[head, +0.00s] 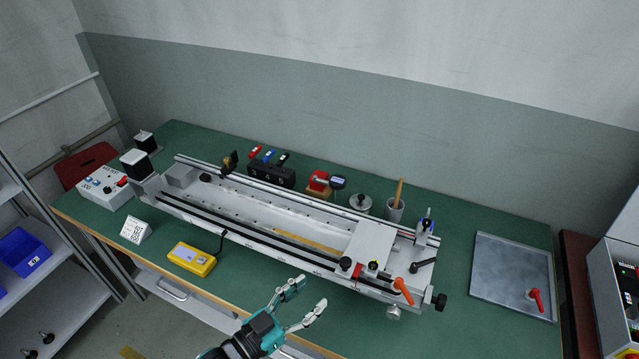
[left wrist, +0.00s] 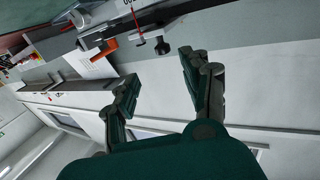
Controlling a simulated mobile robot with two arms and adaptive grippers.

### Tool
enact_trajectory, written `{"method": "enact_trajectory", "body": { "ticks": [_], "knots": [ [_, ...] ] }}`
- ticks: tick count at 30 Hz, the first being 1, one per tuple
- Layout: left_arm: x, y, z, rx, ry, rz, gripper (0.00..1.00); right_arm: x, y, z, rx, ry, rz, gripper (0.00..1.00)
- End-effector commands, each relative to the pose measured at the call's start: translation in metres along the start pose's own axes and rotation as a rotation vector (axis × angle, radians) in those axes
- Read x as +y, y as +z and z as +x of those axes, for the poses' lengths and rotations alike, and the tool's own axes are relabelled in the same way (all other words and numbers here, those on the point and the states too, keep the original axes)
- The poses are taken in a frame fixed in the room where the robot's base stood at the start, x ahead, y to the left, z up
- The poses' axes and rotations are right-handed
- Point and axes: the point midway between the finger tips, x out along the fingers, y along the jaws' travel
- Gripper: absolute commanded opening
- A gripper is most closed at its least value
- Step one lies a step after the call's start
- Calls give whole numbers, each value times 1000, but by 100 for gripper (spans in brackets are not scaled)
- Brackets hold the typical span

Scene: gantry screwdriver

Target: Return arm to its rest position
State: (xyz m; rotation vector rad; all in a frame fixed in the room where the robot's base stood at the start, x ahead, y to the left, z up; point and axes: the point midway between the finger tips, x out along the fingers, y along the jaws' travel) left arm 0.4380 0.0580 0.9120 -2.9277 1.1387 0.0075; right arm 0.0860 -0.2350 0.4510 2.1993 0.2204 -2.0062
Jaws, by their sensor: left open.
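My left gripper (head: 307,301) comes in from the bottom of the head view, over the front edge of the green table. Its two fingers are apart with nothing between them. In the left wrist view the same gripper (left wrist: 160,85) shows its two fingers spread and empty, with part of the gantry device beyond them. The long metal gantry (head: 270,225) lies across the table, clear of the fingers. My right gripper is not in view.
Shelves (head: 40,270) stand at the left.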

Motion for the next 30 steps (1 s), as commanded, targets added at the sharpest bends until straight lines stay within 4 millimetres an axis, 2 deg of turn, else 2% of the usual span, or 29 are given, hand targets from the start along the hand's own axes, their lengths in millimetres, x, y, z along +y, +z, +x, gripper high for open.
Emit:
{"method": "enact_trajectory", "body": {
  "ticks": [5, 11, 14, 20, 30],
  "knots": [
    [0, 0, 1, -21, -16, -3, 48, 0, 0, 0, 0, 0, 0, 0],
    [-6, 9, -5, -232, -150, -33, 48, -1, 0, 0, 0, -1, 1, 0],
    [-14, 18, -26, -412, -246, -65, 48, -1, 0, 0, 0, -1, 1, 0],
    [-21, 34, -91, -737, -385, -143, 48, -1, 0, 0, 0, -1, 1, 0],
    [-9, 40, -178, -1064, -484, -261, 48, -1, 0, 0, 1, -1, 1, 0]
  ]
}}
